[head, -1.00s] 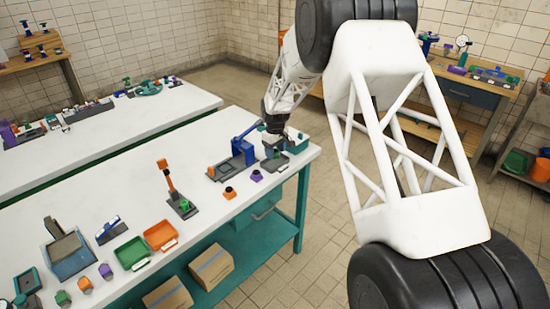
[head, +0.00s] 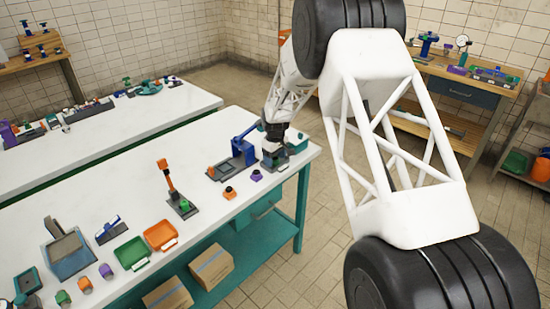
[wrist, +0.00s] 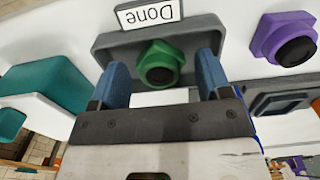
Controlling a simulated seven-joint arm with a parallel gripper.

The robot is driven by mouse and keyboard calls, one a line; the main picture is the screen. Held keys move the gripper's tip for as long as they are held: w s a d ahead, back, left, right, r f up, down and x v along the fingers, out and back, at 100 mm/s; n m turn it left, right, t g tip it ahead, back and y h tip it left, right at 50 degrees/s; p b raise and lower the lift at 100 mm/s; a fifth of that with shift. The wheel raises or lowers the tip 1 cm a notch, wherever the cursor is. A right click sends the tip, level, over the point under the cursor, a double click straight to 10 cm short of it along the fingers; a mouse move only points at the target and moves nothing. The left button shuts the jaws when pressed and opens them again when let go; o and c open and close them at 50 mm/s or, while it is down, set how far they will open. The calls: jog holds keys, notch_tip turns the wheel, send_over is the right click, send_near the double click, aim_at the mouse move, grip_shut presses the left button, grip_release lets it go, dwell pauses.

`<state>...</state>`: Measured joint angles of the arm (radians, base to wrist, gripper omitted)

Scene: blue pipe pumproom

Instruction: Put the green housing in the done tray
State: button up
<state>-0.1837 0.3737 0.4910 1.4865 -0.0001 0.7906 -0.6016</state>
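The green housing (wrist: 160,62) shows in the wrist view, a green hex-cornered body with a dark round opening. It sits inside the grey done tray (wrist: 108,42), whose label reads "Done" upside down. My gripper (wrist: 164,68) has its blue fingers on either side of the housing, with a visible gap on each side. The fingers look open and not pressing on it. In the head view my gripper (head: 273,147) is low over the grey tray (head: 275,164) at the right end of the white bench. The housing is hard to make out there.
A purple housing (wrist: 283,38) lies beside the tray; an orange one (head: 229,192) is nearby. A teal box (wrist: 40,80) stands close on the other side. A blue press-like fixture (head: 243,148) is just left of my gripper. The bench edge is close on the right.

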aim_at(275, 158)
jog(key=shift+o, duration=0.7)
jog(key=shift+r, duration=0.1)
notch_tip(275, 158, up, 12)
dwell(0.3)
jog(key=shift+r, duration=0.15)
dwell(0.6)
